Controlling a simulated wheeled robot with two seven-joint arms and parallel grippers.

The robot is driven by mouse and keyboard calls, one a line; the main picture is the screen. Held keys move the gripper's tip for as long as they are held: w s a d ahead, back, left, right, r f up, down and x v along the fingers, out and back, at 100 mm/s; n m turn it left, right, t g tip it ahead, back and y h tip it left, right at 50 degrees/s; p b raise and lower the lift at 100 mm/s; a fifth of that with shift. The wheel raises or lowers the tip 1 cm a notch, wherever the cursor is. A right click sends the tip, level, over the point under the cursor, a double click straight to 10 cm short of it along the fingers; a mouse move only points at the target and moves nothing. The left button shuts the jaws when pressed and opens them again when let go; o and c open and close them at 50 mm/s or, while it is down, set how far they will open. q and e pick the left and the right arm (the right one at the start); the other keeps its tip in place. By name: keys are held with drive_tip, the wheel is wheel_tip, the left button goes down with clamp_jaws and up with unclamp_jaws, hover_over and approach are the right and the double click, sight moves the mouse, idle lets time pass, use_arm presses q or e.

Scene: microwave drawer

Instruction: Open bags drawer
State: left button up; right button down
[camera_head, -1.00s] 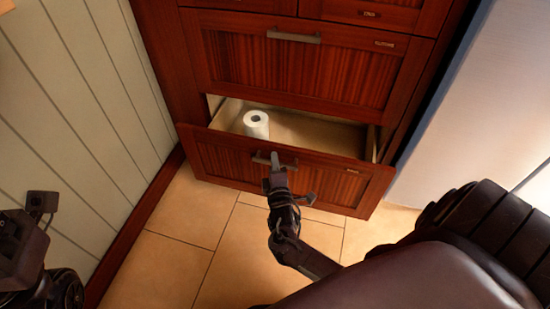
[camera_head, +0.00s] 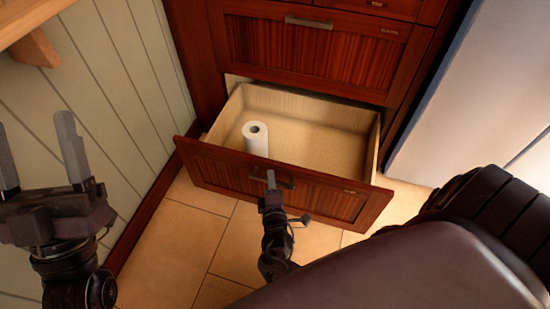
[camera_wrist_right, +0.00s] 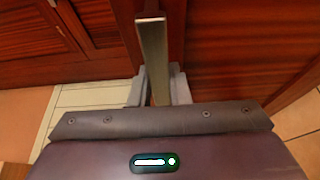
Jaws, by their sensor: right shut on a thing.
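The bottom drawer (camera_head: 335,205) of the reddish-brown wooden cabinet is pulled well out, its pale inside showing. A white paper roll (camera_head: 256,139) stands upright in it, left of the middle. My right gripper (camera_head: 271,178) is at the drawer front, shut on its metal bar handle (camera_head: 286,184). In the right wrist view the handle (camera_wrist_right: 153,50) runs between the two fingers of the right gripper (camera_wrist_right: 157,88). My left gripper (camera_head: 38,155) is at the left of the head view, fingers wide apart with nothing between them.
A closed drawer (camera_head: 310,60) with a bar handle is above. A pale panelled wall (camera_head: 95,100) is close on the left, with a wooden ledge (camera_head: 30,30) at the top left. A whitish appliance or panel (camera_head: 455,95) stands right. Tiled floor (camera_head: 190,235) lies in front.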

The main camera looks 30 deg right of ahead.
use_arm(q)
drive_tip(key=w+d+f+g+y, duration=0.1)
drive_tip(key=w+f+g, duration=0.2)
drive_tip(key=f, duration=0.2)
drive_tip(key=shift+d+f+y+p, duration=0.3)
drive_tip(key=shift+y, duration=0.1)
use_arm(e)
drive_tip(key=shift+s+a, duration=1.05)
drive_tip(key=shift+a, duration=0.1)
use_arm(q)
drive_tip(key=shift+w, duration=0.1)
use_arm(e)
drive_tip(key=c, duration=1.4)
unclamp_jaws()
drive_tip(key=shift+o, duration=0.2)
use_arm(q)
wheel_tip(320, 180, down, 10)
drive_tip(key=w+d+g+y+p, duration=0.1)
drive_tip(key=g+y, duration=0.1)
drive_tip(key=g, duration=0.3)
drive_tip(key=shift+w+d+f+g, duration=0.15)
drive_tip(key=shift+w+f+g, duration=0.1)
drive_tip(key=shift+w+g, duration=0.05)
use_arm(e)
drive_tip(key=v, duration=0.7)
drive_tip(key=shift+s+a, duration=0.2)
drive_tip(key=shift+s, duration=0.15)
